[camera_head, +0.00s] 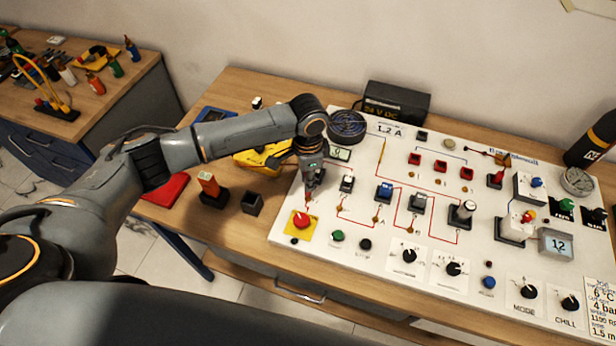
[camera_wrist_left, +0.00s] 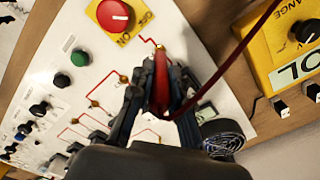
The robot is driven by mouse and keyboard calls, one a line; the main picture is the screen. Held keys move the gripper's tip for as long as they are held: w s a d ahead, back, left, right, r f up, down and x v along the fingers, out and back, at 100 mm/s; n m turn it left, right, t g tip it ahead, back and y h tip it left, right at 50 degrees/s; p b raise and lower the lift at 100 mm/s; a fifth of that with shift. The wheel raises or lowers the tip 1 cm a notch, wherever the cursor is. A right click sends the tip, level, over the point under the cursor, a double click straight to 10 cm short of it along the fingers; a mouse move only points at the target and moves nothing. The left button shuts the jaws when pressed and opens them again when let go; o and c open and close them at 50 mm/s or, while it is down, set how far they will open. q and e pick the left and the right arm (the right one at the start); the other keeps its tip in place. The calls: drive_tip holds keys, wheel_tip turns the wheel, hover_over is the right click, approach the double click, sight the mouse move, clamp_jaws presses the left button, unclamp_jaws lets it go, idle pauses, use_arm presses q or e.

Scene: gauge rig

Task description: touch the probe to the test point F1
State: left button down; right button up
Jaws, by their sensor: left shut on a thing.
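My left gripper (camera_head: 312,182) is shut on a red probe, which also shows between the fingers in the left wrist view (camera_wrist_left: 161,85). A red lead (camera_wrist_left: 235,58) runs from it. The gripper is over the left part of the white panel (camera_head: 372,268), just behind the red emergency stop button (camera_head: 301,220). Small brass test points (camera_head: 376,219) lie along red lines; one shows in the left wrist view (camera_wrist_left: 124,78) beside the fingers. Their labels are too small to read, so I cannot tell which is F1. Whether the probe tip touches anything is unclear. My right gripper is out of view.
A yellow meter (camera_wrist_left: 285,40) stands left of the panel, partly behind my arm in the head view. An orange-topped block (camera_head: 208,184) and a black holder (camera_head: 252,203) stand at the left. Switches and knobs (camera_head: 409,256) rise from the panel.

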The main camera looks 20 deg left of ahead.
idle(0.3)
use_arm(q)
wheel_tip(320, 180, up, 3)
drive_tip(key=p, duration=0.2)
drive_tip(key=shift+p, duration=0.4)
drive_tip(key=shift+r, duration=2.5)
drive_tip(key=shift+a+f+b, duration=0.1)
drive_tip(key=shift+b, duration=0.45)
drive_tip(key=s+a+f+n+b, duration=0.1)
drive_tip(key=s+a+n+b, duration=0.1)
drive_tip(key=s+n+b, duration=0.4)
drive_tip(key=s+a+f+n+b, duration=0.1)
drive_tip(key=s+a+n+b, duration=0.1)
drive_tip(key=s+n+b, duration=0.3)
drive_tip(key=s+b, duration=0.2)
drive_tip(key=s, duration=0.1)
drive_tip(key=shift+n+b, duration=0.4)
